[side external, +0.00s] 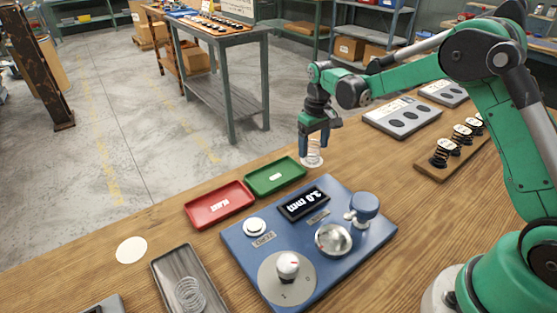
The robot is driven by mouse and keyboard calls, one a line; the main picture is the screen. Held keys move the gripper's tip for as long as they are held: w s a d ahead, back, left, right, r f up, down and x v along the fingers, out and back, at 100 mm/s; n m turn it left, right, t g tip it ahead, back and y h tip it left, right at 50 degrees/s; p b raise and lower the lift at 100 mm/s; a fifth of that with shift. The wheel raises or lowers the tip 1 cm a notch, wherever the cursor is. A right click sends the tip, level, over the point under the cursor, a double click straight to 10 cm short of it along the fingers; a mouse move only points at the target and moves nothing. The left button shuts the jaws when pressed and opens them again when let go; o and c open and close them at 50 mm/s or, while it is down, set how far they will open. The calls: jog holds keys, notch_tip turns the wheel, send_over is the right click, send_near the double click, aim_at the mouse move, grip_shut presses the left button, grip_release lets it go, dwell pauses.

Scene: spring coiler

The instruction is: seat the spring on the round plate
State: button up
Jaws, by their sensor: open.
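A pale wire spring (313,152) is upright just below and between the fingers of my gripper (314,150), beyond the green tray. My gripper points down and its fingers are apart. I cannot tell whether the fingers touch the spring, or whether its foot rests on the table. A second spring (188,294) lies in a grey tray (163,266) at the lower left. Round parts in view are a silver disc (333,239) and a grey disc (270,287) with a white knob, both on a blue device, and a flat white disc (131,250) on the table. Which one is the plate is unclear.
The blue device (362,242) has a display (303,203), a white button (254,227) and a blue knobbed part (363,204). A red tray (219,205) and green tray (275,175) stand behind it. Dark springs (462,138) stand on a board at right.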

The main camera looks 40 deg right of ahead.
aim_at(314, 144)
jog(key=c, duration=0.9)
jog(key=shift+r, duration=0.15)
jog(key=shift+r, duration=0.45)
jog(key=shift+r, duration=0.1)
jog(key=shift+r, duration=1.15)
